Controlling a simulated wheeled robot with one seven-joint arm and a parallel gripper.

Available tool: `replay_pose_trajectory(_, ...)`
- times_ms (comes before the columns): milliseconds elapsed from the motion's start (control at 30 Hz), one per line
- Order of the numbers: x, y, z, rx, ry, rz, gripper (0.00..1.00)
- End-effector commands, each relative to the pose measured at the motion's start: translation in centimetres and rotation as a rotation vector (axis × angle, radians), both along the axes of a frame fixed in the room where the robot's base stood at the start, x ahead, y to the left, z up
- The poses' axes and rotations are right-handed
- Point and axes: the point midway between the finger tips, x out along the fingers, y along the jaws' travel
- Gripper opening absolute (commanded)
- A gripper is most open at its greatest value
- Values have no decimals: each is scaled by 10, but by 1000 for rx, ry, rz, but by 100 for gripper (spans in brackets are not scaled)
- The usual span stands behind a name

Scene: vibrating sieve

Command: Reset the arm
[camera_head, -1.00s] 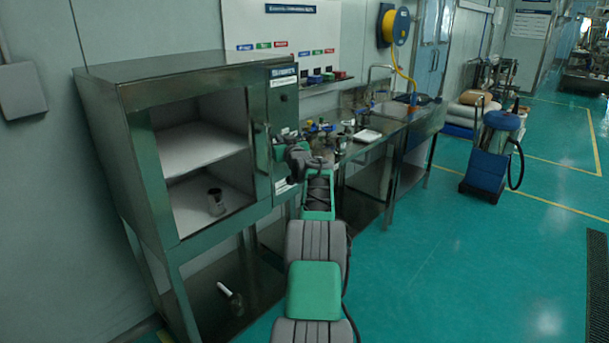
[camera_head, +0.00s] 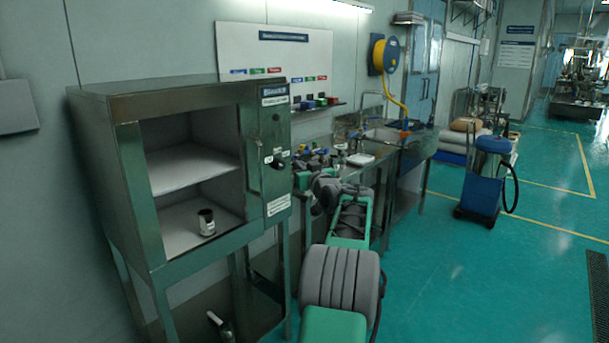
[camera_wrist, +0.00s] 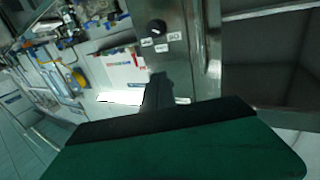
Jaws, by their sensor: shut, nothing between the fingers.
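My arm, green and dark grey, rises from the bottom of the head view and ends to the right of the steel cabinet (camera_head: 143,101). My gripper shows in the wrist view (camera_wrist: 158,92) as a dark, narrow shape beyond the green wrist body. Its fingers are together and hold nothing. In the head view the fingertips are hard to make out against the arm. The cabinet front is open, with a small metal cup (camera_head: 207,223) upright on its lower inside floor. The cabinet's control panel with a dark knob (camera_wrist: 156,27) is close by in the wrist view.
A steel bench (camera_head: 375,171) with small items, a white tray (camera_head: 361,159) and a sink runs right of the cabinet. A blue wheeled unit (camera_head: 480,185) stands on the floor further right. The green floor (camera_head: 440,270) between is clear.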

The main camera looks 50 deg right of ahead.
Motion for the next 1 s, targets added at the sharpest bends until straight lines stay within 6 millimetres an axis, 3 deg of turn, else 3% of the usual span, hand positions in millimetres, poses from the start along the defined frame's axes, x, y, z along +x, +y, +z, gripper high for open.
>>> replay_pose_trajectory(200,-12,1,-3,15,0,1,0)
replay_pose_trajectory(267,-11,2,-15,51,38,8,0)
replay_pose_trajectory(367,-22,-2,-67,177,186,-23,0)
replay_pose_trajectory(467,-47,5,-148,350,343,-70,0)
replay_pose_trajectory(500,-60,12,-181,423,407,-89,0)
replay_pose_trajectory(567,-81,27,-228,531,497,-115,0)
replay_pose_trajectory(600,-98,40,-256,602,557,-134,0)
replay_pose_trajectory(700,-147,87,-312,782,713,-186,0)
replay_pose_trajectory(767,-176,126,-332,883,811,-214,0)
replay_pose_trajectory(800,-191,157,-340,941,879,-223,0)
replay_pose_trajectory(867,-210,207,-342,1007,982,-228,0)
replay_pose_trajectory(1000,-240,328,-322,1050,1206,-200,0)
